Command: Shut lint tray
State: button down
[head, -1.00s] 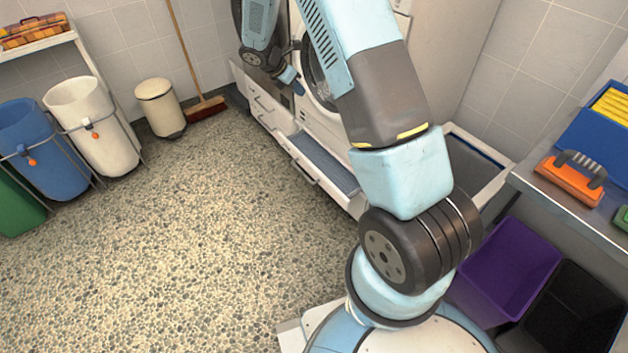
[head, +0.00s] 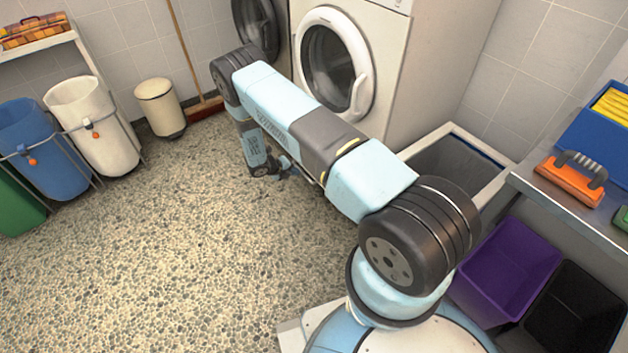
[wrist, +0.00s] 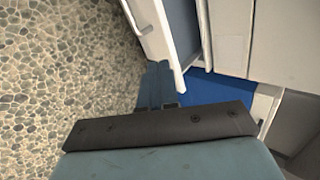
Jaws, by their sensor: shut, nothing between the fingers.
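The lint tray is a white drawer low under the front-loading machine (head: 335,62). In the head view my arm hides nearly all of it. In the wrist view its white front (wrist: 165,28) with a handle stands out from the base, and a strip of blue interior (wrist: 225,92) shows behind it, so the tray is open. My gripper (wrist: 158,78) is shut and empty, its fingers beside the lower end of the front; I cannot tell whether they touch it. In the head view my gripper (head: 283,170) hangs low near the floor, partly hidden by my arm.
The speckled floor (head: 200,270) is clear to the left. A white bin (head: 161,108) and a broom (head: 206,107) stand at the back wall. An open trough (head: 455,160) is right of the machine. Purple (head: 510,270) and black crates (head: 575,305) sit at the right.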

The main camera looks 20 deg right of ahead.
jog(key=w+d+f+n, duration=0.1)
jog(key=w+d+f, duration=0.1)
jog(key=d+f, duration=0.8)
jog(key=shift+d+f+n, duration=0.3)
jog(key=shift+d+f, duration=0.1)
jog(key=shift+f, duration=0.1)
dwell(0.3)
